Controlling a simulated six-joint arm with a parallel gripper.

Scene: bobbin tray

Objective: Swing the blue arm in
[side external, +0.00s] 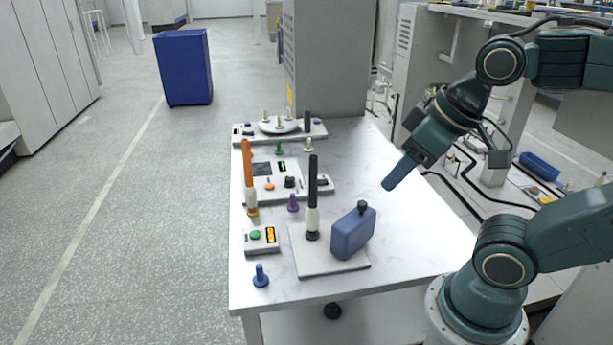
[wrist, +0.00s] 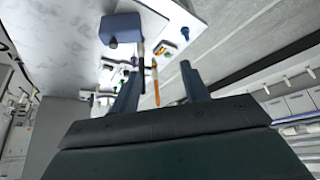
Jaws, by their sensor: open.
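A blue block (side external: 352,234) with a black knob on top stands on a white plate (side external: 312,266) near the front of the table. It also shows in the wrist view (wrist: 121,27). A black post (side external: 313,178) with a pale lower sleeve stands upright beside it on the same plate. No separate blue swing arm can be made out, so I cannot tell whether this block is it. My gripper (side external: 390,186) hangs in the air to the upper right of the block, apart from it. In the wrist view its two blue fingers (wrist: 160,77) are spread and empty.
An orange rod (side external: 248,165) stands at the table's left edge. A small box with a green button (side external: 255,236), a blue peg (side external: 261,276) and a purple peg (side external: 293,203) lie around the plate. A peg tray (side external: 310,130) is at the back. The table's right side is clear.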

